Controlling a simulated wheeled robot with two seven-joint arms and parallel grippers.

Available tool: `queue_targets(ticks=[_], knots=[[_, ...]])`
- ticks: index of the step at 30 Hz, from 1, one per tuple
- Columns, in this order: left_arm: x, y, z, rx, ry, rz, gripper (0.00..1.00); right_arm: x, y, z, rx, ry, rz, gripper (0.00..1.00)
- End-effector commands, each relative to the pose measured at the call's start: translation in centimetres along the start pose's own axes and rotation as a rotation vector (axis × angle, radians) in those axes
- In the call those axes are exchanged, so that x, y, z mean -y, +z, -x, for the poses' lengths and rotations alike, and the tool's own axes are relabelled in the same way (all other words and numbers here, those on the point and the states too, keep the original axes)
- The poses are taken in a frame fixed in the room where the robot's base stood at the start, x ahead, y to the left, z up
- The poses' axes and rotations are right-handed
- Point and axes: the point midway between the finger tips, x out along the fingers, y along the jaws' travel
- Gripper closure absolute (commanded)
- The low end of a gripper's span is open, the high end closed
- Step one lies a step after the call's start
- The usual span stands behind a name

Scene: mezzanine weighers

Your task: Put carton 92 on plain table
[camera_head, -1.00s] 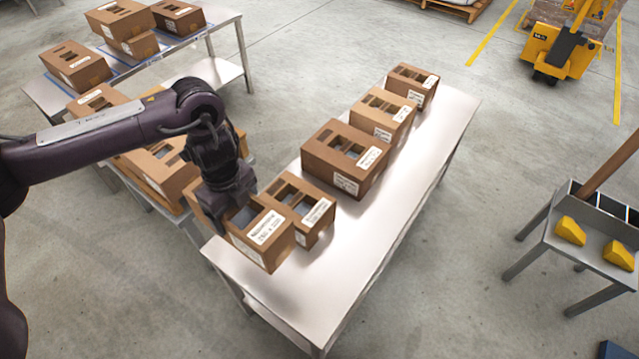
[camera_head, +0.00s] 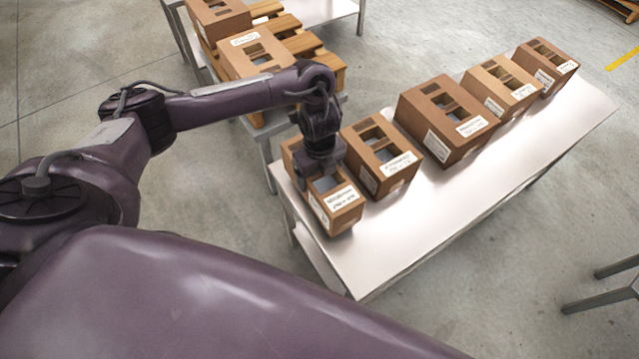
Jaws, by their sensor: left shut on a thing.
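My left gripper (camera_head: 322,172) points down and is shut on a brown carton with a white label (camera_head: 338,201) at the left end of the plain white table (camera_head: 430,222). The label print is too small to read, so I cannot tell its number. The carton is upright, and its left part reaches the table's edge. I cannot tell whether its underside touches the tabletop. A second carton (camera_head: 381,158) stands just to its right, close beside it. My right gripper is not in view.
Further along the table stand a large carton (camera_head: 447,119), a lighter carton (camera_head: 501,88) and a small carton (camera_head: 547,66). The table's front strip is bare. A grey stand (camera_head: 610,290) is at right.

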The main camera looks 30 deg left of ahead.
Motion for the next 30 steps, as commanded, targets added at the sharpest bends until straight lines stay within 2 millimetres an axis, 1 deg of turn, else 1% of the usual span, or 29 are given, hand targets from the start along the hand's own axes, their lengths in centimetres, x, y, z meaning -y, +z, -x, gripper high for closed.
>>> queue_targets(ticks=[6, 7, 15, 19, 20, 24, 30], knots=[[0.0, -0.1, -3.3, -0.003, 0.001, 0.000, 0.75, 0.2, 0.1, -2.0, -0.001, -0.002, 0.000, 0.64], [-0.1, -0.1, -3.6, -0.003, 0.001, 0.000, 0.75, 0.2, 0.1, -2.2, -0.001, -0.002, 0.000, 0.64], [0.0, 0.0, -3.5, 0.000, 0.000, 0.000, 0.75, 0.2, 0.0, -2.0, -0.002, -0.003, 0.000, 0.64], [0.0, 0.0, -4.0, 0.000, 0.001, 0.000, 0.75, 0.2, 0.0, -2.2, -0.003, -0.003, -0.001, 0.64], [-0.1, 0.0, -4.0, 0.000, 0.001, 0.000, 0.19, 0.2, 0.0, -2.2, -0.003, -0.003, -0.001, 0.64], [-0.1, 0.0, -3.9, 0.000, 0.001, 0.000, 0.01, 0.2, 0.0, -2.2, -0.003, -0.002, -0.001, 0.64], [0.0, 0.0, -3.9, 0.000, 0.001, 0.000, 0.00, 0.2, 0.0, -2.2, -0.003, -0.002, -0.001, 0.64]])
